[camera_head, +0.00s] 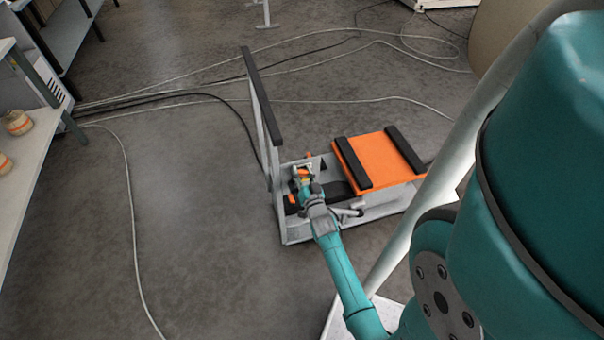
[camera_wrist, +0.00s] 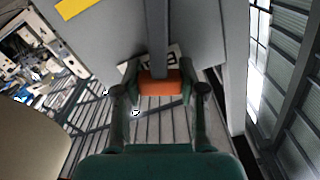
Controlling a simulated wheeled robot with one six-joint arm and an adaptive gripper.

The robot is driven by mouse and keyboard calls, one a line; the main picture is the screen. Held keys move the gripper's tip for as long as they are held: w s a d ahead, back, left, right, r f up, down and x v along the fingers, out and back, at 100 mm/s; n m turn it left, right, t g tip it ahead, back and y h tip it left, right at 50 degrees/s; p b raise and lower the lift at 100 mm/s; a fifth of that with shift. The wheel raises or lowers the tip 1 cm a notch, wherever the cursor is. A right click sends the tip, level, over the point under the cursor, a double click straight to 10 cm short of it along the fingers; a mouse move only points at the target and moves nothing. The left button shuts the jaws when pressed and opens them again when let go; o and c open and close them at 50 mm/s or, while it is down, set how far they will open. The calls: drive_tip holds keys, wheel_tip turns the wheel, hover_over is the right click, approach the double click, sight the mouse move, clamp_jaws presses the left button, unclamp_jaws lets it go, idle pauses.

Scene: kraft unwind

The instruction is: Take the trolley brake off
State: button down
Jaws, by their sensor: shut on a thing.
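The trolley (camera_head: 296,232) stands on the floor in the middle of the head view, a grey frame with an orange deck (camera_head: 376,158) crossed by two black strips. Its upright push handle (camera_head: 262,105) has a dark top bar. My gripper (camera_head: 303,174) is low at the trolley's handle end. In the wrist view, my gripper (camera_wrist: 160,88) is shut on an orange grip (camera_wrist: 161,82) at the end of a grey lever (camera_wrist: 157,38), apparently the brake lever.
Several cables (camera_head: 190,103) run across the floor behind and left of the trolley. A shelf (camera_head: 22,150) with rolls stands at the left edge. A large brown cylinder (camera_head: 505,32) is at the top right. The floor left of the trolley is mostly clear.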

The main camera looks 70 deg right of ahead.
drive_tip(key=shift+f, duration=0.1)
idle(0.3)
drive_tip(key=c, duration=0.6)
unclamp_jaws()
drive_tip(key=shift+c, duration=0.2)
drive_tip(key=v, duration=1.2)
drive_tip(key=s+a+r+n+t+y, duration=0.2)
drive_tip(key=a+n+y, duration=0.1)
drive_tip(key=a, duration=0.8)
drive_tip(key=s+a+r+n+t+y, duration=0.1)
drive_tip(key=s+a+r+n+y, duration=0.15)
drive_tip(key=a, duration=0.75)
drive_tip(key=s+a+r+n+y, duration=0.8)
drive_tip(key=s+a+r, duration=0.2)
drive_tip(key=a+r, duration=0.2)
drive_tip(key=shift+s+a+r, duration=0.2)
drive_tip(key=shift+a+r, duration=0.05)
drive_tip(key=shift+r, duration=0.65)
